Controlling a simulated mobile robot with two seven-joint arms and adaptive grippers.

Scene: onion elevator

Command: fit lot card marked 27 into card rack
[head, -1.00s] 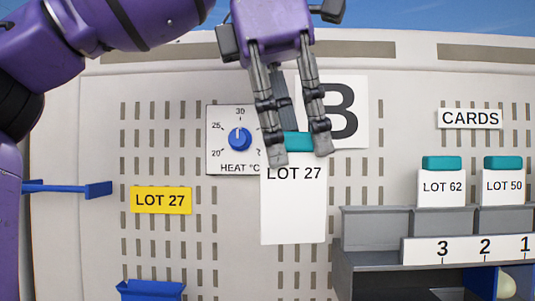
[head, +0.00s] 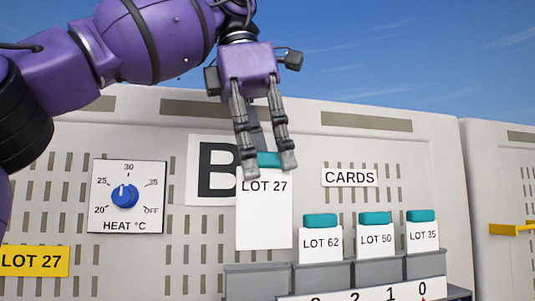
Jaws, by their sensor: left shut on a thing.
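My left gripper (head: 263,170) is shut on the teal top grip of the white card marked LOT 27 (head: 264,215). The card hangs upright in front of the panel, and its face is readable. The grey card rack (head: 257,282) is at the bottom, partly cut off by the picture edge. The card's lower edge shows just above the rack's leftmost visible slot, which holds no card that I can see. Cards marked LOT 62 (head: 320,242), LOT 50 (head: 375,238) and LOT 35 (head: 422,235) stand in the slots to the right. My right gripper is not in view.
A CARDS label (head: 349,178) is above the rack. A heat dial (head: 125,196), a large B sign (head: 212,170) and a yellow LOT 27 plate (head: 35,261) are on the slotted panel to the left. A yellow bracket (head: 512,229) sticks out at far right.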

